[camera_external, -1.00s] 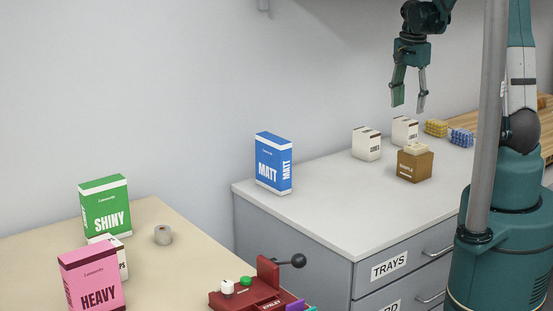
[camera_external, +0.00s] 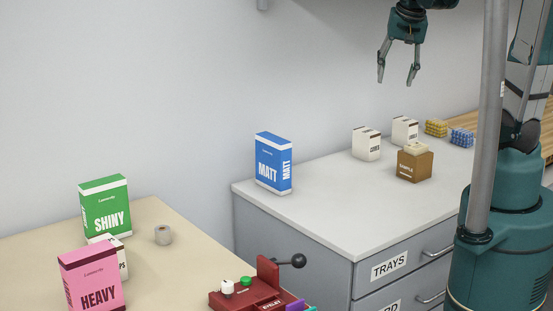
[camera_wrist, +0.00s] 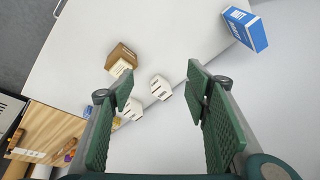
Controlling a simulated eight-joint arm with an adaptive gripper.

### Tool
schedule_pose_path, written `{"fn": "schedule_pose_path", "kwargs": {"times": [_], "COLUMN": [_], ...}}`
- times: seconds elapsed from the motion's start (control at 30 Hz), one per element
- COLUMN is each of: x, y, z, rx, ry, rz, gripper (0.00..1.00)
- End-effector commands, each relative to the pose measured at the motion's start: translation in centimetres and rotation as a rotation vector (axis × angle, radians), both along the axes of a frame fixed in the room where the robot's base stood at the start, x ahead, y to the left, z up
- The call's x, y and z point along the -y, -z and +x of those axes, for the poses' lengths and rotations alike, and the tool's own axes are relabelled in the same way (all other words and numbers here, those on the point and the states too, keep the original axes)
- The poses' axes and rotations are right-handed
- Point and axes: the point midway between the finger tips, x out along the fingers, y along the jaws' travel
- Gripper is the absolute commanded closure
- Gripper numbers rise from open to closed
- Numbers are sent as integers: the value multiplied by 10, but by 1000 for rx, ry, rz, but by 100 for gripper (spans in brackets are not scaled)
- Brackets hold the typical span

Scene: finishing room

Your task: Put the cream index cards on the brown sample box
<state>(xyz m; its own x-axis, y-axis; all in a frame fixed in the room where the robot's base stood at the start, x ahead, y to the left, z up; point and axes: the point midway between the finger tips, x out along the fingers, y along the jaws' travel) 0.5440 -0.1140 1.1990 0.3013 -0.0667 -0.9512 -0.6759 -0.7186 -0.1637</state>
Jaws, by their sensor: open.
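My gripper (camera_external: 397,82) is open and empty, high above the packs. In the wrist view, the left pack (camera_wrist: 161,88) shows between my fingers, the other pack (camera_wrist: 133,109) near the left finger, and the brown box (camera_wrist: 117,54) beyond.
A blue MATT box (camera_external: 272,163) stands at the counter's left. Yellow (camera_external: 436,128) and blue (camera_external: 461,137) blocks lie at the back right. The counter front (camera_external: 345,220) is clear. A lower table holds green (camera_external: 105,206) and pink (camera_external: 91,280) boxes and a red device (camera_external: 255,292).

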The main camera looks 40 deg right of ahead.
Motion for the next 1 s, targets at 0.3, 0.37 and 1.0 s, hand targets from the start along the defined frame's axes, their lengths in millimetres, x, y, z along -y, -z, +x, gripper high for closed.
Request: {"fn": "schedule_pose_path", "kwargs": {"times": [0.3, 0.37, 1.0], "x": [-38, -44, -103], "y": [-24, -28, -51], "z": [-29, -34, -94], "rx": [73, 88, 237], "ry": [-205, -244, -631], "rz": [-68, -83, -244], "gripper": [53, 53, 53]}}
